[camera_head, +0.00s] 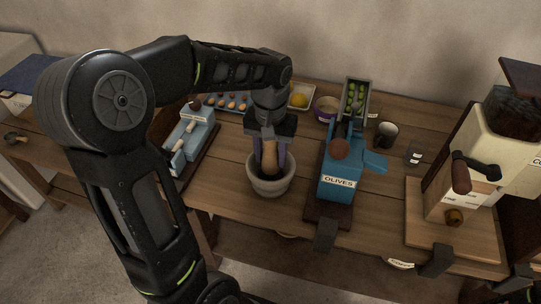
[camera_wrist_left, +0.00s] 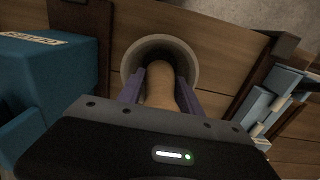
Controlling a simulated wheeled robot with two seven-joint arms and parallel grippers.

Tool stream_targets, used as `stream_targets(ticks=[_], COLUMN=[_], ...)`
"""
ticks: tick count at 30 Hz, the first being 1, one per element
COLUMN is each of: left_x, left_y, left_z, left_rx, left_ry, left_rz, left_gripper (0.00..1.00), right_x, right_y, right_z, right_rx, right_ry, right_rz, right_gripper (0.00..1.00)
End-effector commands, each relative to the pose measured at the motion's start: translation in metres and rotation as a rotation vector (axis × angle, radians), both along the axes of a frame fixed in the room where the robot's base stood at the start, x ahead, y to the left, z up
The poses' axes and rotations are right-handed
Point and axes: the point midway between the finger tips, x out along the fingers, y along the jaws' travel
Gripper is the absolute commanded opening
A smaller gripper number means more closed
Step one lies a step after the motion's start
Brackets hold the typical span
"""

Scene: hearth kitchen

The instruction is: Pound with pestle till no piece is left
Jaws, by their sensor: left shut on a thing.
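The grey stone mortar (camera_head: 270,186) stands on the wooden table near its front edge, and its rim shows in the left wrist view (camera_wrist_left: 190,58). My left gripper (camera_head: 269,158) points down over it and is shut on the wooden pestle (camera_head: 270,160). The pestle is close to upright, with its lower end inside the mortar's bowl; it also shows between the purple fingers in the left wrist view (camera_wrist_left: 160,85). The bottom of the bowl is dark, so I cannot tell whether pieces lie there. My right gripper is not in view.
A blue olive machine (camera_head: 342,175) with a tray of green olives (camera_head: 355,97) stands close right of the mortar. A pale blue device (camera_head: 188,140) stands at left. A cream grinder (camera_head: 465,165) is far right. A dark cup (camera_head: 386,134) and a bowl (camera_head: 327,108) sit behind.

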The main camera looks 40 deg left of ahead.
Motion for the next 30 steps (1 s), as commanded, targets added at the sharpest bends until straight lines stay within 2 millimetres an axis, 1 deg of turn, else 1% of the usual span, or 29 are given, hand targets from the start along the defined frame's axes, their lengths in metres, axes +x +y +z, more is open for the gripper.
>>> stream_targets(ticks=[1, 3, 20, 23, 30], left_x=[0.0, 0.0, 0.0, 0.0, 0.0], left_y=[0.0, 0.0, 0.0, 0.0, 0.0], left_z=[0.008, 0.01, 0.008, 0.004, -0.013], left_rx=[0.0, 0.0, 0.0, 0.0, 0.0], left_ry=[-0.001, -0.001, 0.0, 0.0, 0.002], left_rz=[0.0, 0.0, 0.0, 0.0, 0.0], left_gripper=[0.0, 0.0, 0.0, 0.0, 0.0], right_x=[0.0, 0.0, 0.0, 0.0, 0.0], right_y=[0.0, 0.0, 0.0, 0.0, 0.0], right_z=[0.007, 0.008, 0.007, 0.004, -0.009], right_rx=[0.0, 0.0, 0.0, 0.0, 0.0], right_ry=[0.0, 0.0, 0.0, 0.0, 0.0], right_rz=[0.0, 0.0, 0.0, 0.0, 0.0], right_gripper=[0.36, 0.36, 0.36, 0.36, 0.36])
